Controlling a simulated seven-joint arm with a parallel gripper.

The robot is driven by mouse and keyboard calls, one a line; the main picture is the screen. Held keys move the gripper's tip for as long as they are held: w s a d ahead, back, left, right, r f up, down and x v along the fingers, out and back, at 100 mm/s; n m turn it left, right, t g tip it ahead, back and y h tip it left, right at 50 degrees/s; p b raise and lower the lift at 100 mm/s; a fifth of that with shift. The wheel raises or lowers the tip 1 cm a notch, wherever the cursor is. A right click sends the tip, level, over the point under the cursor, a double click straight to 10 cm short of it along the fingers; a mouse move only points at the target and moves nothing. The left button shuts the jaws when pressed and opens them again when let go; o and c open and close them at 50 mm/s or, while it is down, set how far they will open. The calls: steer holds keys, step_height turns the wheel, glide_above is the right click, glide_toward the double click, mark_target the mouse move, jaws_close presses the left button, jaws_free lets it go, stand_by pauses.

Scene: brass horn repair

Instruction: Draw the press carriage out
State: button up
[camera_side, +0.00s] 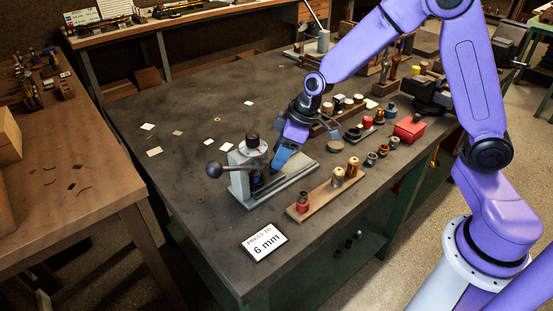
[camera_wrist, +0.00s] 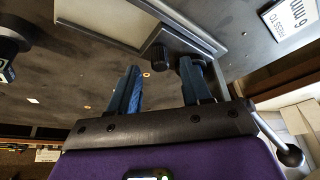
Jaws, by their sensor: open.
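The small grey press (camera_side: 246,165) stands on the dark bench, with a black cap on top and a ball-ended lever to its left. Its flat base (camera_side: 290,178) runs to the right, and the carriage is partly hidden there by my gripper. My gripper (camera_side: 277,167) is low over the base, just right of the press body. In the wrist view my gripper (camera_wrist: 159,66) has its two blue fingers spread, with nothing held. A small black knob (camera_wrist: 160,57) shows near the gap between the fingertips; I cannot tell whether it is touched.
A wooden strip (camera_side: 328,194) with several small capped pieces lies in front of the press. A sign reading "PRESS TO 6 mm" (camera_side: 264,242) is near the front edge. A red box (camera_side: 409,128) and small jars stand to the right. The bench left of the press holds only scattered scraps.

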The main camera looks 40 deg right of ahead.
steer(key=shift+x, duration=1.35)
jaws_close()
steer(key=d, duration=1)
steer(key=shift+d, duration=0.35)
jaws_free()
